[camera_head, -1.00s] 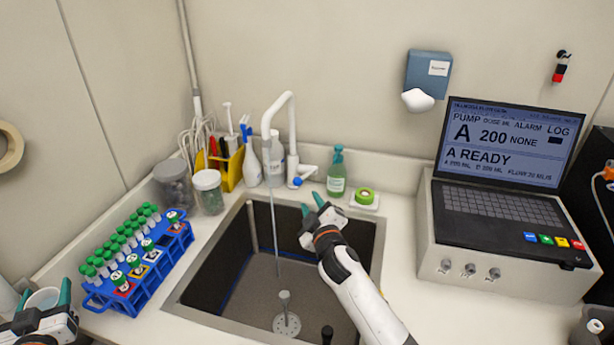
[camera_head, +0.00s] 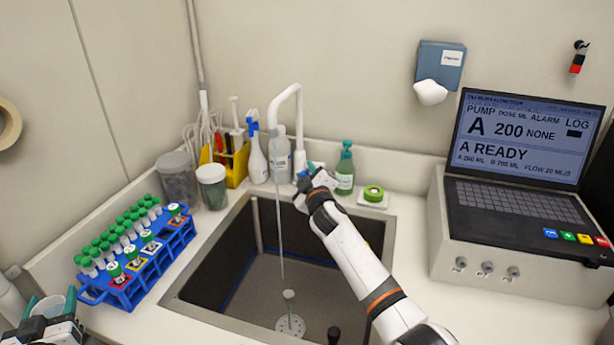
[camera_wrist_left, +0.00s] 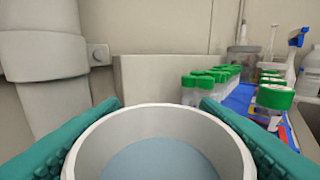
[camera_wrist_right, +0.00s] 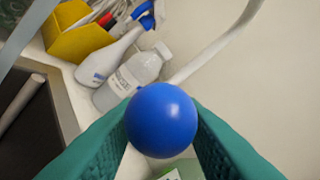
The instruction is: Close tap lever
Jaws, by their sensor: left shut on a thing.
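The white tap (camera_head: 297,115) stands behind the sink (camera_head: 237,318), and a thin grey stream (camera_head: 279,235) hangs from its spout down into the basin. The blue ball end of the tap lever (camera_wrist_right: 161,119) sits between the green fingers of my right gripper (camera_wrist_right: 160,130). In the head view, my right gripper (camera_head: 312,178) is at the tap's base and hides most of the lever. I cannot tell whether its fingers press on the ball. My left gripper (camera_wrist_left: 160,118) is shut on a white cup (camera_wrist_left: 236,150) with a bluish-grey inside, left of the sink.
A blue rack (camera_head: 150,272) of green-capped tubes stands left of the sink. White spray (camera_head: 258,162) and wash bottles stand left of the tap. The pump unit (camera_head: 470,235) is further right.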

